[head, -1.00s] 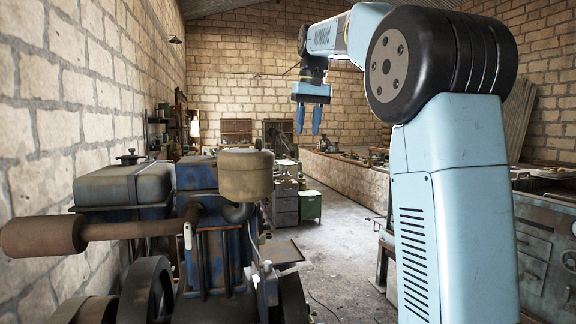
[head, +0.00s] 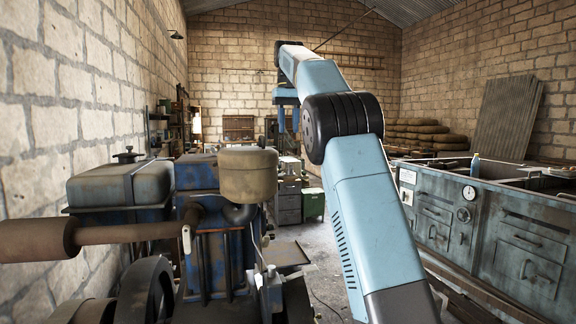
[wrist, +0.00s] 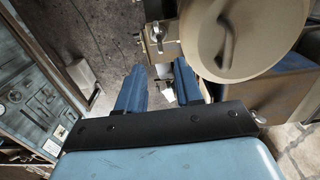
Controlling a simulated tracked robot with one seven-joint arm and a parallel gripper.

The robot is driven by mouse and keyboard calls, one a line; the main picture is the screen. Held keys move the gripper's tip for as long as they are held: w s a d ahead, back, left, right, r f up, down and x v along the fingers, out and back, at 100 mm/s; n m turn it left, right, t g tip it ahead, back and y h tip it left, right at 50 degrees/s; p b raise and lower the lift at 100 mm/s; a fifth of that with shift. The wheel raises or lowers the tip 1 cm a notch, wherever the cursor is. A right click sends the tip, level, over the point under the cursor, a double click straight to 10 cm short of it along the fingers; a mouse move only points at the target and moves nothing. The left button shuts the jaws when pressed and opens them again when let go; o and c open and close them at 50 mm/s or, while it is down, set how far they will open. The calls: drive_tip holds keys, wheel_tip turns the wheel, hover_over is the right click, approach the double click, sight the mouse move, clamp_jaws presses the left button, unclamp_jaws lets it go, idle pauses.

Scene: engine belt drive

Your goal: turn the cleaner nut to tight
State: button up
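The tan cylindrical air cleaner (head: 247,176) stands on the blue engine (head: 198,175) in the head view. A small dark nut-like piece (head: 262,142) shows at its top. In the wrist view a large tan round body (wrist: 232,50), which looks like the cleaner, fills the upper right. A small metal wing-shaped piece (wrist: 157,34) sits by its left edge; I cannot tell whether it is the cleaner nut. My gripper (head: 288,120) points down, appearing above and right of the cleaner. Its blue fingers are apart, with nothing seen held between them (wrist: 160,86).
A brown muffler pipe (head: 120,233) and a grey tank (head: 120,184) are on the engine's left side. A grey cabinet bench (head: 500,225) stands on the right. A green box (head: 313,204) stands behind on the floor. Open floor lies right of the engine.

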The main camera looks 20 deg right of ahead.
wheel_tip(320, 180, down, 13)
drive_tip(key=shift+d+r, duration=0.1)
drive_tip(key=shift+r, duration=0.05)
idle(0.4)
drive_tip(key=shift+c, duration=0.4)
clamp_jaws()
